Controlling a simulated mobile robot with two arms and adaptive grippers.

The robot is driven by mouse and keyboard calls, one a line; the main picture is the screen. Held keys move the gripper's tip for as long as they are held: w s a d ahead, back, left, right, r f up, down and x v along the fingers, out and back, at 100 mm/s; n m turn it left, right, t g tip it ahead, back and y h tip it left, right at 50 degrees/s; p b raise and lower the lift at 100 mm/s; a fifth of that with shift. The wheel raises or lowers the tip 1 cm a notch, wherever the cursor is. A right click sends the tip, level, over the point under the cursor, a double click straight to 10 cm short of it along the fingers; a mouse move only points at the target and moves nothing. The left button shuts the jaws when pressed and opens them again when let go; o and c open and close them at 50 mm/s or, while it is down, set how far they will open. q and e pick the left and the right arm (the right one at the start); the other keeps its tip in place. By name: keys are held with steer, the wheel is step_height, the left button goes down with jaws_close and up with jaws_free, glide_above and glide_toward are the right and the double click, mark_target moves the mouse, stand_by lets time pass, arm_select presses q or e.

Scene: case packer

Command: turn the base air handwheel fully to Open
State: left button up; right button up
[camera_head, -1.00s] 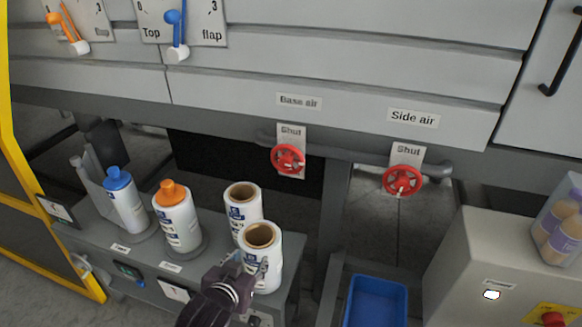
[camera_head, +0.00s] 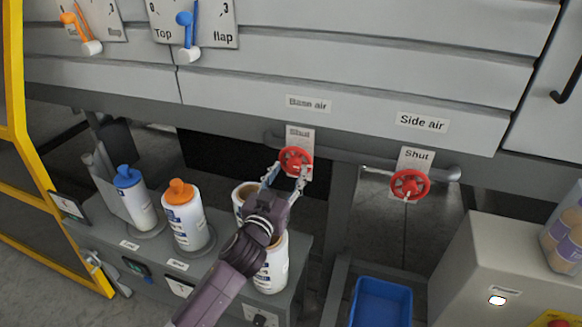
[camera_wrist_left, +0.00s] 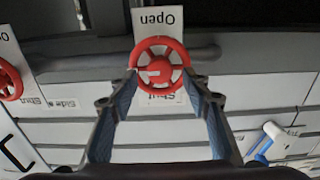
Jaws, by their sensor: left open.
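The red base air handwheel (camera_head: 296,160) sits on a pipe under the "Base air" label (camera_head: 307,104). A "Shut" plate (camera_head: 299,134) shows just above it in the head view. My left gripper (camera_head: 288,174) is open and empty, its two fingers reaching up to the wheel. In the left wrist view the handwheel (camera_wrist_left: 160,62) lies between and just beyond the fingertips, one finger towards each side. That view is upside down and shows an "Open" plate (camera_wrist_left: 158,20) on one side of the wheel. "Shut" is partly hidden behind the wheel. Contact cannot be told.
The red side air handwheel (camera_head: 410,185) is to the right, also under a "Shut" plate. A blue bin (camera_head: 380,302) is at lower right.

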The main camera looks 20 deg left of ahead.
arm_select(q)
steer(key=shift+w, duration=1.15)
steer(key=c, duration=1.2)
